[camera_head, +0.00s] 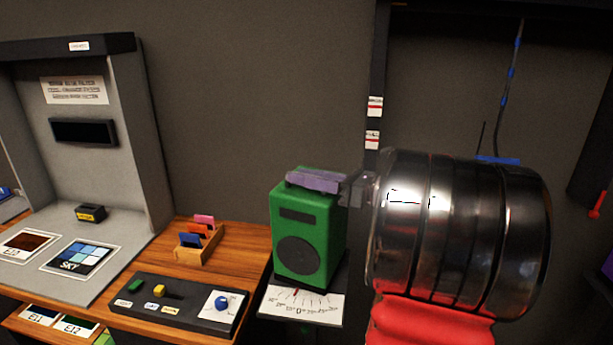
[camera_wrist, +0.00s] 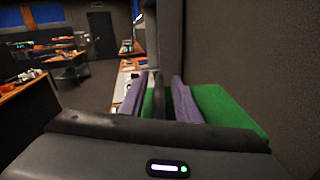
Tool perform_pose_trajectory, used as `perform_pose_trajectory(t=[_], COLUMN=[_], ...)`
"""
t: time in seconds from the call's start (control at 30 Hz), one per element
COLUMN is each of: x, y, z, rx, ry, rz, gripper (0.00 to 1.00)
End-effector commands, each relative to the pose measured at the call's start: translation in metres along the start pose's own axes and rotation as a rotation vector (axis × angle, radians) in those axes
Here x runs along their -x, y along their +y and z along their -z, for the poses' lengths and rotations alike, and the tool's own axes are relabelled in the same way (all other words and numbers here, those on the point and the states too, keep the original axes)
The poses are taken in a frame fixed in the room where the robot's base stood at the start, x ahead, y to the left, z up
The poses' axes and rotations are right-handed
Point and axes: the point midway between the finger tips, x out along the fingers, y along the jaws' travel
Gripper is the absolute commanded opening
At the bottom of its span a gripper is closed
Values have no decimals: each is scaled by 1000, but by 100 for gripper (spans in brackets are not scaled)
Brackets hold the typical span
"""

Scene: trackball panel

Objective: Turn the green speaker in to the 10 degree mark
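The green speaker (camera_head: 308,232) stands upright on a white plate with a printed degree scale (camera_head: 300,306). A small red pointer mark (camera_head: 295,291) shows at the scale near its 0; the other numbers are too small to read. My gripper (camera_head: 316,181) reaches in from the right, its purple fingers lying level at the speaker's top. In the wrist view, the fingers of my gripper (camera_wrist: 158,98) are apart, with a dark strip and some green between them. The speaker's green top (camera_wrist: 228,108) shows outside the right finger. Whether a finger touches it is unclear.
Left of the speaker are a dark control panel (camera_head: 180,303) with a blue ball and a wooden rack (camera_head: 199,243) of coloured cards. A grey booth (camera_head: 150,140) stands farther left. A dark wall (camera_head: 250,90) rises behind the speaker.

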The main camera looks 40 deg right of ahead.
Motion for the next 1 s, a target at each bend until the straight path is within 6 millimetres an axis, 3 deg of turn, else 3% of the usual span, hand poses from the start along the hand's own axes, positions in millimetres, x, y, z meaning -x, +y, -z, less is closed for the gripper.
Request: perform_pose_trajectory(t=[0.4, 0.8, 1.0], x=[-7, -7, -7], y=[0, 0, 0], z=[0, 0, 0], rx=[0, 0, 0], ry=[0, 0, 0], rz=[0, 0, 0], gripper=[29, 1, 0])
